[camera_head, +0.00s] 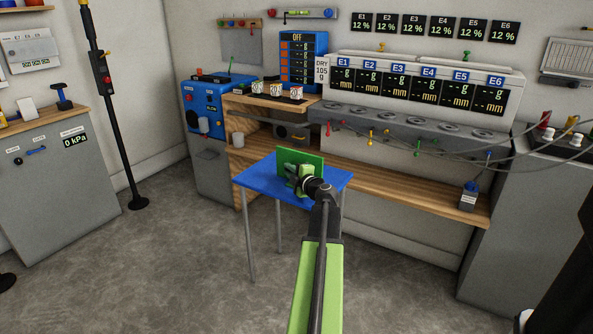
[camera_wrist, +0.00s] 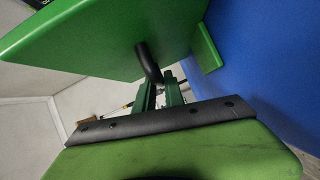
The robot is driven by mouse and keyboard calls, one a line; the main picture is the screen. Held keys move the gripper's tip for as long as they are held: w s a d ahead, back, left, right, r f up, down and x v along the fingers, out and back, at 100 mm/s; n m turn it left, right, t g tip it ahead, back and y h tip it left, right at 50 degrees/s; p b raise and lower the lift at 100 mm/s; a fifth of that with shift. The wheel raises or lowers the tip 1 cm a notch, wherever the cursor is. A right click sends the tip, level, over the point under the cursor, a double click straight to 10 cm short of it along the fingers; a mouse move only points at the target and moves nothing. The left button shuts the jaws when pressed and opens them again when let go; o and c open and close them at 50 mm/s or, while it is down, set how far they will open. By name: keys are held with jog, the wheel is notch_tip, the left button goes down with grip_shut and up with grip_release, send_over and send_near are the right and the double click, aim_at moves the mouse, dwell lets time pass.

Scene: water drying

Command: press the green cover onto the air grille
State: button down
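The green cover (camera_head: 314,160) is a flat, upright panel at the blue table. In the wrist view, the cover (camera_wrist: 100,40) fills the upper left, tilted, with a black bent handle (camera_wrist: 148,62) projecting toward me. My gripper (camera_head: 303,180) is in front of the cover, over the blue table. In the wrist view, my gripper's two dark green fingers (camera_wrist: 160,88) have their tips at the handle's end. I cannot tell whether they clamp it. I cannot pick out the air grille with certainty; a grey unit with a dark round part (camera_head: 291,132) sits under the wooden shelf.
The small blue table (camera_head: 250,182) stands before the wooden bench (camera_head: 400,182). A blue machine (camera_head: 205,105) stands behind it at left. Several cables hang at the right above the bench. A black pole (camera_head: 120,130) stands at left. Floor left of the table is clear.

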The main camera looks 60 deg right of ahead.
aim_at(287, 153)
jog(key=shift+s+d+f, duration=0.1)
jog(key=shift+s+d, duration=0.15)
jog(key=shift+s, duration=0.05)
dwell(1.4)
jog(key=shift+r+p, duration=0.65)
jog(key=shift+p, duration=0.05)
jog(key=r+p, duration=0.4)
jog(key=shift+s+d, duration=0.3)
jog(key=s+d+r+p, duration=0.5)
jog(key=s, duration=0.4)
jog(key=shift+s+d+r+p, duration=0.15)
jog(key=shift+d+r+p, duration=0.1)
jog(key=shift+r+p, duration=0.15)
